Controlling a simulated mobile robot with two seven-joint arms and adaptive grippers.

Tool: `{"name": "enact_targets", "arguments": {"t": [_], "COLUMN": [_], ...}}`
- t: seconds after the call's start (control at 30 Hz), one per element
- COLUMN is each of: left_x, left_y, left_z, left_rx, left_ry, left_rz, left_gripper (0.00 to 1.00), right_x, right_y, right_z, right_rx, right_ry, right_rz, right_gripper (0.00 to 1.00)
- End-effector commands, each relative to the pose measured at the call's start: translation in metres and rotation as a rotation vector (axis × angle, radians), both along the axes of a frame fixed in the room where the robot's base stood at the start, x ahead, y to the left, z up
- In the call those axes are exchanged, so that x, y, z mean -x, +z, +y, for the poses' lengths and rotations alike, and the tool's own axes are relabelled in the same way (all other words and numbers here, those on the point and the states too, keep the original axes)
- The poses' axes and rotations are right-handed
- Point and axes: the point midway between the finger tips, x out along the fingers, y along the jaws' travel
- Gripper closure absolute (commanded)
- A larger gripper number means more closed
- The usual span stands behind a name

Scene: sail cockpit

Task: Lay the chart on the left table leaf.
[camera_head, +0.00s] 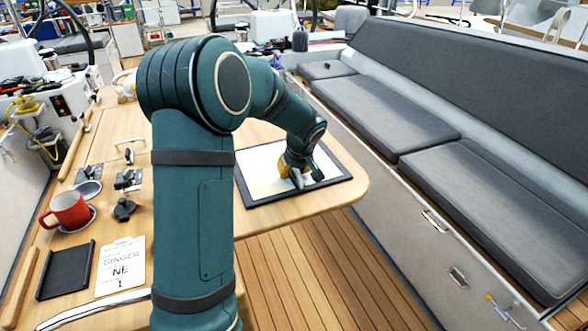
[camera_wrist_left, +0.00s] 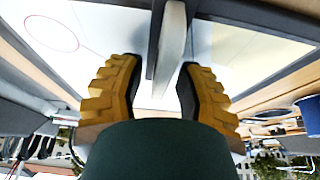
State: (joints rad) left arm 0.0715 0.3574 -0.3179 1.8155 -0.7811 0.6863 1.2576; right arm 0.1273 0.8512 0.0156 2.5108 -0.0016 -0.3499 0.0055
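The chart (camera_head: 263,166), a pale sheet with a yellowish area, lies flat within a black border on the right end of the wooden table. In the left wrist view the pale sheet (camera_wrist_left: 95,20) shows a thin red circle. My left gripper (camera_head: 298,178) is over the chart's right part, pointing down. Its yellow fingers (camera_wrist_left: 160,85) are apart, with a pale grey bar (camera_wrist_left: 171,45) between them and gaps beside it. Whether they touch the bar or sheet is unclear. The right gripper is out of view.
On the wooden table's left part (camera_head: 58,239) are a red mug (camera_head: 68,209), a black tray (camera_head: 66,271), a lettered white card (camera_head: 121,266) and dark metal fittings (camera_head: 125,180). A grey cushioned bench (camera_head: 450,180) runs along the right. Bare planked floor (camera_head: 310,270) lies between.

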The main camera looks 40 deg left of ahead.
Motion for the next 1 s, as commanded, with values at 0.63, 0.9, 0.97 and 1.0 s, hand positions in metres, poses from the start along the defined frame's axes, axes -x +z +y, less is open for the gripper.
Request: {"name": "enact_targets", "arguments": {"t": [0.63,0.9,0.97,1.0], "left_x": [0.014,0.020,0.021,0.021], "left_y": [0.086,0.114,0.116,0.117], "left_z": [-0.029,-0.040,-0.041,-0.041], "left_rx": [0.000,0.000,0.000,0.000], "left_ry": [-0.001,0.000,0.000,0.000], "left_rz": [-0.005,-0.001,-0.001,0.000], "left_gripper": [0.66,0.66,0.66,0.66], "right_x": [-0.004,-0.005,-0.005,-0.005], "right_y": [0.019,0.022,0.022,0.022], "right_z": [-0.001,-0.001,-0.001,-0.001], "right_rx": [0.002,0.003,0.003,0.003], "right_ry": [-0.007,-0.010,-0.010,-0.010], "right_rz": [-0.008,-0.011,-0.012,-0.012], "right_gripper": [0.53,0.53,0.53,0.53]}}
